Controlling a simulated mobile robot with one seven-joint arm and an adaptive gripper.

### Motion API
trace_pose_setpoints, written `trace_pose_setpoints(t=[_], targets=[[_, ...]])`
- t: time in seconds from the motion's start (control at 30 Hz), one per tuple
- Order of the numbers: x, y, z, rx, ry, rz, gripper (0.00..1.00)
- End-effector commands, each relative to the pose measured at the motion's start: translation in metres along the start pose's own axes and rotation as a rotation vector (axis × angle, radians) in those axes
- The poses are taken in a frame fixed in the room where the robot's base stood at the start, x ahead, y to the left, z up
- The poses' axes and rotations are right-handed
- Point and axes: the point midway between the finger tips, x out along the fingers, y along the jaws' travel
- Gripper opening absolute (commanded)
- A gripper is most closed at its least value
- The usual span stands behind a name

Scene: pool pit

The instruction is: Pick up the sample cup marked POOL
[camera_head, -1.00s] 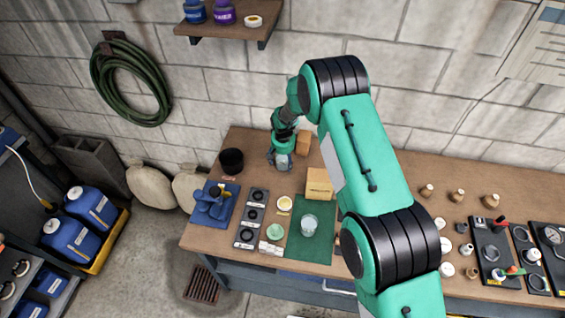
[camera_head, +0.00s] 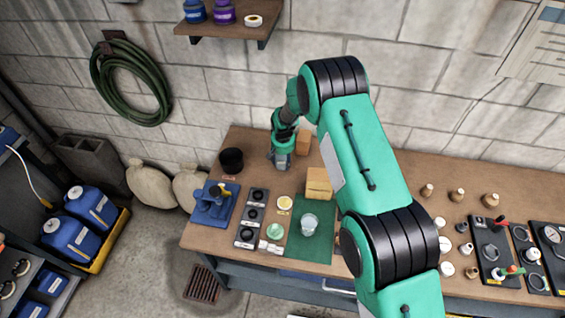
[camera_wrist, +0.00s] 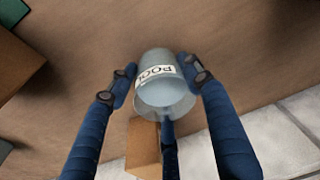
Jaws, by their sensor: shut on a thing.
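The sample cup marked POOL (camera_wrist: 160,91) is a pale translucent cup with a white label band in the wrist view. My gripper (camera_wrist: 160,79) has blue fingers on both sides of the cup and a further finger at its near side. It is shut on the cup. In the head view my gripper (camera_head: 280,161) is at the back left of the workbench, near the wall, and the cup there is small and partly hidden by the fingers. I cannot tell how far the cup is above the bench.
A wooden block (camera_head: 303,142) stands just right of my gripper. A black pot (camera_head: 231,161) stands to the left. A tan box (camera_head: 319,184) and a clear cup (camera_head: 309,223) on a green mat (camera_head: 312,249) are in front. The workbench (camera_head: 262,172) has bare room around the gripper.

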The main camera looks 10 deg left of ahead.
Motion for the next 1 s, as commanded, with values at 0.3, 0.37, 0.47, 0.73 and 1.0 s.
trace_pose_setpoints(t=[0.3, 0.37, 0.47, 0.73, 1.0], targets=[[-0.002, 0.0, -0.001, 0.0, 0.001, 0.0, 0.18], [-0.003, 0.0, -0.001, 0.0, 0.001, 0.0, 0.18], [-0.007, 0.0, -0.002, 0.0, 0.002, 0.0, 0.18], [-0.033, 0.0, -0.006, 0.001, 0.003, -0.001, 0.18], [-0.044, 0.006, 0.03, -0.001, 0.0, 0.0, 0.18]])
